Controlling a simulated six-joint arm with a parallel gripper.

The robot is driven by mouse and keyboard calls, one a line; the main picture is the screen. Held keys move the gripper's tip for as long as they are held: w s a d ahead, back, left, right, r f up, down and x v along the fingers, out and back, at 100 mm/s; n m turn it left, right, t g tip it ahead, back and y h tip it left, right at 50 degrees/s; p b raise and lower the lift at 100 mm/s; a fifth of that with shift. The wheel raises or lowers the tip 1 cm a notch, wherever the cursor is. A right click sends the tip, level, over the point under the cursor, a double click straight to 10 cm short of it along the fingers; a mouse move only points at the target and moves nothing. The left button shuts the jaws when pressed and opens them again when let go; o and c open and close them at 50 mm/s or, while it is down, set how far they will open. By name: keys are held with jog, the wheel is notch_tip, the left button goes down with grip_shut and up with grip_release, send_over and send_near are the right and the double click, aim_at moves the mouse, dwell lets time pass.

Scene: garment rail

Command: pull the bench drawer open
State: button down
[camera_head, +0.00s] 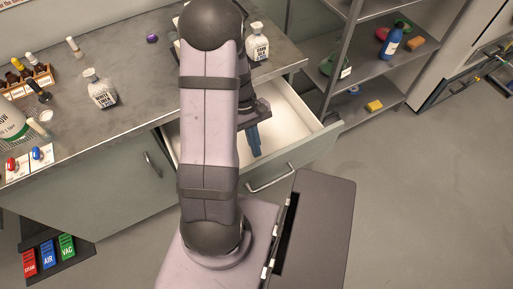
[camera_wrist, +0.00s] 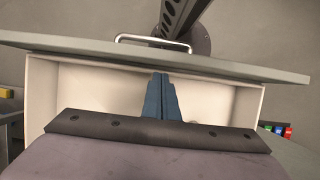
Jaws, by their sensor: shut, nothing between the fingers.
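The bench drawer (camera_head: 291,114) is pulled well out, and its white inside shows. Its grey-green front panel carries a metal bar handle (camera_head: 270,178). The drawer also shows in the wrist view (camera_wrist: 85,92), with its handle (camera_wrist: 153,39) on the far side of the front panel. My gripper (camera_head: 255,153) is shut and empty, its blue fingers pointing down at the drawer's inside, behind the front panel and apart from the handle. The fingers (camera_wrist: 161,76) also show in the wrist view. I cannot tell how deep they reach. My arm hides the drawer's left part.
The bench top (camera_head: 135,70) holds a white bottle (camera_head: 101,90), another bottle (camera_head: 257,42) and a wooden rack (camera_head: 28,80) of small bottles. A cupboard handle (camera_head: 152,164) is left of my arm. A metal shelf unit (camera_head: 375,97) stands right. The floor (camera_head: 420,170) there is clear.

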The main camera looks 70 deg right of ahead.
jog(key=p+v, duration=0.5)
jog(key=v, duration=0.2)
jog(key=shift+r+p, duration=0.25)
jog(key=shift+p, duration=0.15)
jog(key=w+a+f+m+t, duration=0.1)
jog(key=a+m, duration=0.3)
jog(key=a, duration=0.4)
jog(key=w+a+r+n+h, duration=0.1)
jog(key=w+a+r+n, duration=0.2)
jog(key=a, duration=0.5)
jog(key=w+a+r+n+t+h, duration=0.1)
jog(key=w+a+r+n, duration=0.3)
jog(key=w+a, duration=0.4)
jog(key=w+a+r+n+t+h, duration=0.1)
jog(key=w+a+r+n, duration=0.3)
jog(key=w+a+n, duration=0.2)
jog(key=a, duration=0.2)
jog(key=shift+w+a, duration=0.2)
jog(key=shift+a, duration=0.05)
